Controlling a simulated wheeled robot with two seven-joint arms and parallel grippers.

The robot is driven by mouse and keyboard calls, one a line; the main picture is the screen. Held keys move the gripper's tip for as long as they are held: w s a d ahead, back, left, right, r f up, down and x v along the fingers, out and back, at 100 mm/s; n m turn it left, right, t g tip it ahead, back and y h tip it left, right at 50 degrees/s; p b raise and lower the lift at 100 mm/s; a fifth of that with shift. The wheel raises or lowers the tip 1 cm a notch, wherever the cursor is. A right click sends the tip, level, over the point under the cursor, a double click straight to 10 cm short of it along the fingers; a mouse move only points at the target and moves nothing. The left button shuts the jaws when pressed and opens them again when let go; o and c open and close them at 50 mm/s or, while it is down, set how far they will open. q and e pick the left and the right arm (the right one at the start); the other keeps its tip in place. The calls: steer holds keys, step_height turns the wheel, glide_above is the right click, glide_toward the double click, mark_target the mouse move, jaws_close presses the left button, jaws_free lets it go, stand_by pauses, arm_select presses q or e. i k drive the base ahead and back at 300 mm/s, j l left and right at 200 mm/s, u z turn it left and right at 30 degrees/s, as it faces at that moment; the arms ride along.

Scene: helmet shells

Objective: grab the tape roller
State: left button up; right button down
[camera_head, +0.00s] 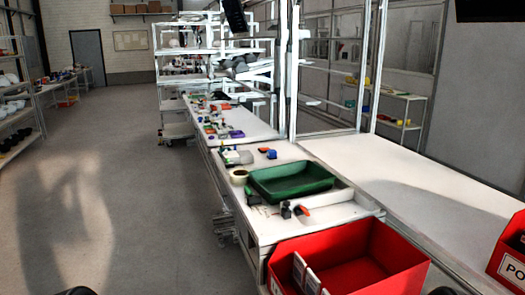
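A pale yellowish roll that looks like tape (239,176) lies on the white workbench (262,228), just left of a green tray (291,181). A small orange-and-dark item (301,210) sits in front of the tray with a black item (286,210) beside it. They are too small to tell whether either one is a tape roller. Neither of my grippers can be made out. Only small dark rounded shapes show at the bottom edge, at the lower left and lower right, and no fingers are visible.
A large red bin (345,262) stands at the bench's near end, and another red bin (508,252) at the right edge. Small tools and a blue-and-orange item (267,153) lie behind the tray. White frame posts rise behind the bench. The floor (130,190) at left is clear.

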mark_target(258, 199)
steer(key=u, duration=1.05)
steer(key=i, duration=4.4)
steer(key=j+z, duration=0.1)
steer(key=z, duration=4.55)
